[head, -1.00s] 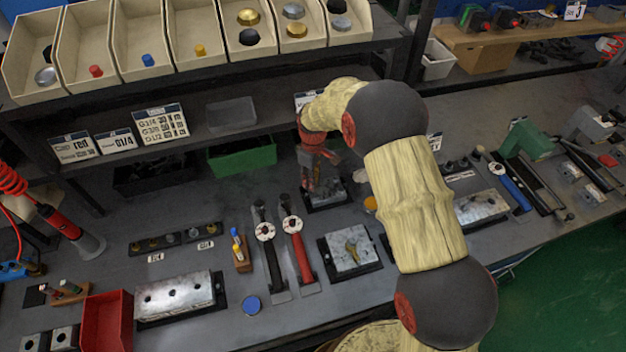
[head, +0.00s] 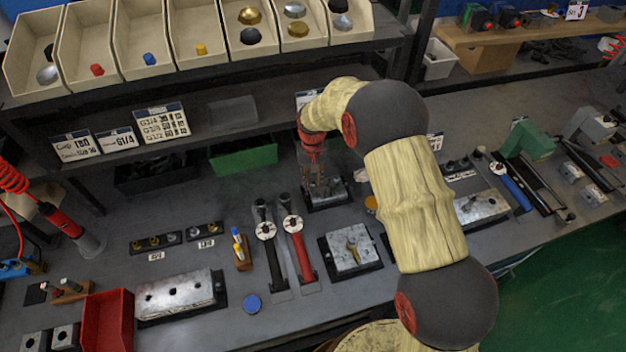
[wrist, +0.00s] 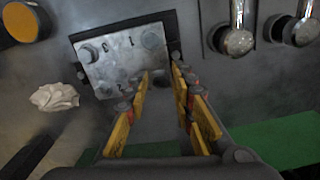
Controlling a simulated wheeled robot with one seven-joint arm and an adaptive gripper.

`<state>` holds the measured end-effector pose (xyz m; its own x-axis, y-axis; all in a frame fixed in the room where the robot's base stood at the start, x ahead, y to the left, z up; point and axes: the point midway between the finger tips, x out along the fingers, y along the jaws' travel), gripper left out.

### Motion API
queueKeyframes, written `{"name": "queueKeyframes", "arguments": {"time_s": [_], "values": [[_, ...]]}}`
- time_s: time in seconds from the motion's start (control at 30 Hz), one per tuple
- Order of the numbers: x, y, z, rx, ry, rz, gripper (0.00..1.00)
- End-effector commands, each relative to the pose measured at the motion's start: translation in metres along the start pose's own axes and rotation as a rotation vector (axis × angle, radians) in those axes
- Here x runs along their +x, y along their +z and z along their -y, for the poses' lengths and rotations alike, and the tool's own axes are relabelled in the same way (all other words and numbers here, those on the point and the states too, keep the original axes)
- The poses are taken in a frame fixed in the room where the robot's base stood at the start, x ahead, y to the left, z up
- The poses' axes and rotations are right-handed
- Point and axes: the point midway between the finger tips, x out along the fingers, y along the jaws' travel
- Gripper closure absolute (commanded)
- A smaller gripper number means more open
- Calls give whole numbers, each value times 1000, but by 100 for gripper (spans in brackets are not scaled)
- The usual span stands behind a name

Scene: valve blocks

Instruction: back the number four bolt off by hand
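A small metal block (wrist: 115,66) with stamped numbers and bolts near its corners sits on a dark base in the wrist view. It also shows in the head view (head: 336,194), partly behind my gripper (head: 320,182). In the wrist view two bolt heads stand at its far corners, and a third lies by the left fingertip. A dark round thing (wrist: 161,78) at the near right corner lies between the fingertips; its number is hidden, and I cannot tell bolt from hole. My gripper (wrist: 163,88) is open, its yellow-padded fingers apart at that corner, with no grip visible.
A crumpled white cloth (wrist: 54,97) and a yellow-topped round container (wrist: 22,20) lie left of the block in the wrist view. Two shiny-ended tools (wrist: 237,40) lie right. A green bin (head: 243,157) stands behind left; another block (head: 351,248) sits in front.

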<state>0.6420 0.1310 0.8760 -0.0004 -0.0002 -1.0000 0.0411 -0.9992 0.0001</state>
Motion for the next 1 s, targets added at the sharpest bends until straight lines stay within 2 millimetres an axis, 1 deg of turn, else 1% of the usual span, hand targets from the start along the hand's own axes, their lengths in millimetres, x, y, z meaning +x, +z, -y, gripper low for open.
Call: {"name": "queueKeyframes", "arguments": {"time_s": [0.1, 0.2, 0.8, 1.0], "values": [[0, 0, 0, 61, 0, 0, 75], [0, 0, 0, 78, 0, 0, 75], [0, 0, 0, 76, 0, 0, 75], [0, 0, 0, 76, 0, 0, 86]]}}
